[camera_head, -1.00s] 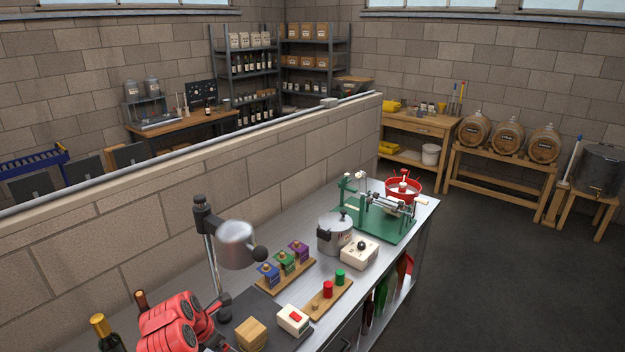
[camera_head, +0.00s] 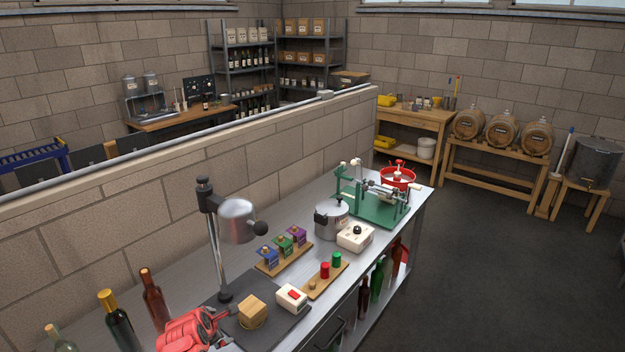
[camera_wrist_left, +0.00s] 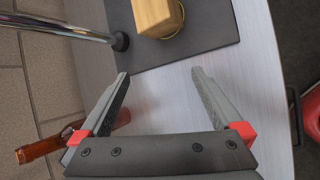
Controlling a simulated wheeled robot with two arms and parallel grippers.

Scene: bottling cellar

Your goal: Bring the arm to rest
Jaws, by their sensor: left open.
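My left arm comes in at the bottom left of the head view, with its red wrist low in the picture and the left gripper (camera_head: 228,320) at the front edge of the dark mat (camera_head: 268,330). In the left wrist view the two fingers of the left gripper (camera_wrist_left: 162,85) stand wide apart with only bare bench between them. A wooden block (camera_head: 252,309) is on the mat just beyond the fingers; it also shows in the wrist view (camera_wrist_left: 157,15). My right gripper is not in view.
Several bottles, including a brown one (camera_head: 154,299), stand left of my wrist. A lamp-like stand (camera_head: 218,255) rises behind the mat. A white box with a red switch (camera_head: 292,297), a pot (camera_head: 331,219) and a green machine (camera_head: 380,208) stand farther along the bench.

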